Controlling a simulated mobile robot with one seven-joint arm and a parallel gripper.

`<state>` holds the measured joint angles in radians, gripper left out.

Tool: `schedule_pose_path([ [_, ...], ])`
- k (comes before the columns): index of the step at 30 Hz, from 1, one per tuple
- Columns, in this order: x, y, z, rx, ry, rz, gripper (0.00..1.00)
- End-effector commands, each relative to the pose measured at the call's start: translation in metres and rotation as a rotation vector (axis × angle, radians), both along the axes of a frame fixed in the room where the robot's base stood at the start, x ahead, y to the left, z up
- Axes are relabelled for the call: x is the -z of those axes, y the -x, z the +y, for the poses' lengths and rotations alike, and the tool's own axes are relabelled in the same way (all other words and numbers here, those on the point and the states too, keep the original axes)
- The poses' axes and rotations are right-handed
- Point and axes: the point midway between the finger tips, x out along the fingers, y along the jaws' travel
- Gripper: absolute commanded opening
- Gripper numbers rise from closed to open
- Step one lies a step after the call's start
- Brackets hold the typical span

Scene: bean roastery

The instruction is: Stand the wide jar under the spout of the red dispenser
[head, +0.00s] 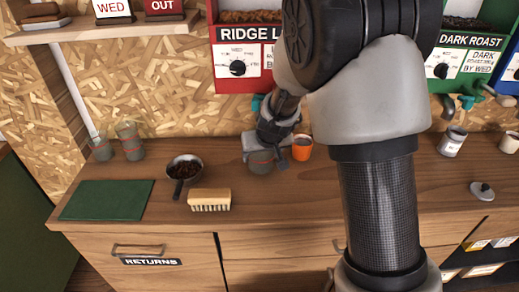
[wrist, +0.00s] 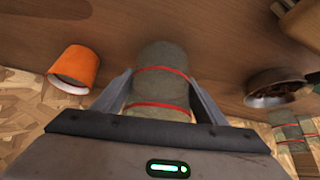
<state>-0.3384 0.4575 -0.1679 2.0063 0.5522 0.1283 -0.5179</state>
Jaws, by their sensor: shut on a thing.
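My gripper (head: 266,143) is shut on a greyish see-through jar with red bands (head: 261,167), which I take for the wide jar. In the wrist view the jar (wrist: 160,62) sits between the two fingers. The jar is at or just above the counter; I cannot tell if it touches. The red dispenser (head: 228,82), labelled "RIDGE L…", hangs on the wall behind, partly hidden by my arm. A teal tap part (head: 256,103) shows below it, just behind my gripper; the spout's outlet is hidden.
An orange cup (head: 302,149) stands close to the jar's right. A dark pan of beans (head: 186,167), a brush (head: 209,200) and a green mat (head: 107,200) lie to the left. Two banded glasses (head: 130,142) stand at the back left. A green dispenser (head: 468,62) hangs at right.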

Motion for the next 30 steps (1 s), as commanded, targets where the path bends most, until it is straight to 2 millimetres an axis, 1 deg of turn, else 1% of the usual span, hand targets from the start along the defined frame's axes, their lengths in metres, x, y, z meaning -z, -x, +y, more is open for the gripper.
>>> schedule_pose_path([
  [1, 0.016, 0.004, 0.003, -0.001, 0.0, 0.002, 0.4],
  [2, 0.017, 0.004, 0.004, -0.001, 0.0, 0.001, 0.4],
  [9, 0.015, 0.005, 0.005, -0.001, -0.001, 0.0, 0.4],
  [14, 0.02, 0.005, 0.005, -0.001, 0.0, 0.001, 0.4],
  [15, 0.019, 0.005, 0.005, -0.001, 0.0, 0.001, 0.71],
  [18, 0.018, 0.005, 0.005, -0.001, 0.0, 0.002, 0.84],
  [26, 0.018, 0.005, 0.005, -0.001, 0.0, 0.001, 0.84],
  [30, 0.009, 0.007, 0.005, -0.001, 0.0, 0.0, 0.84],
])
